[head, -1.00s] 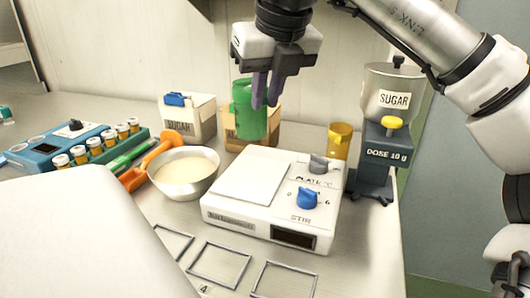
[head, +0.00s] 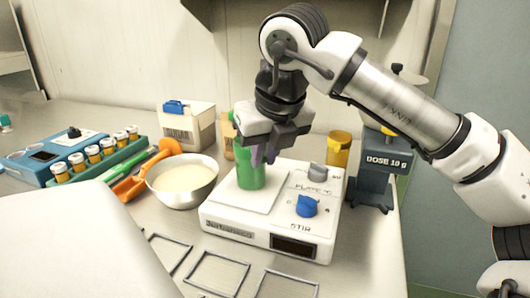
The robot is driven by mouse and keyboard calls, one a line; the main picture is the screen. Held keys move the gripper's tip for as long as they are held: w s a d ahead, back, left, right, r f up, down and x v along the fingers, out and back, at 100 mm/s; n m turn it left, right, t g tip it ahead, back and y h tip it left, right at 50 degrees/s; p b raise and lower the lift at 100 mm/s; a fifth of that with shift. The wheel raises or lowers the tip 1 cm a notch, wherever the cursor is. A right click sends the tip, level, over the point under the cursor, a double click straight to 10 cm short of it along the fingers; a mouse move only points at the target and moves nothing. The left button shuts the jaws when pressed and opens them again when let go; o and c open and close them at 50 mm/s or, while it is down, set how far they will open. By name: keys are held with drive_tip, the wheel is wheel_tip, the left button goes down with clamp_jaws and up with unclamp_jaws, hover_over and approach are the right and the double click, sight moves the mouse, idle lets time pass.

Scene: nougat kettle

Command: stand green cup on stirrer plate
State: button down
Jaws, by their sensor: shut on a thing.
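The green cup (head: 251,174) is upright over the white square plate (head: 233,201) of the stirrer (head: 270,241). Its base appears to be at the plate's surface, though I cannot tell whether it fully rests there. My gripper (head: 263,154) is shut on the green cup from above, its fingers at the cup's upper part. The gripper hides some of the cup's rim. The stirrer has a grey knob and a blue knob on its right side.
A metal bowl of pale mix (head: 183,181) stands just left of the stirrer. A yellow cup (head: 339,149) and the sugar doser (head: 372,169) stand behind right. A sugar box (head: 187,126) is at the back. Empty frames (head: 219,272) lie in front.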

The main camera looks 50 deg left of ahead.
drive_tip(key=c, duration=1.4)
unclamp_jaws()
drive_tip(key=shift+f, duration=0.1)
drive_tip(key=v, duration=1.2)
drive_tip(key=shift+p, duration=0.4)
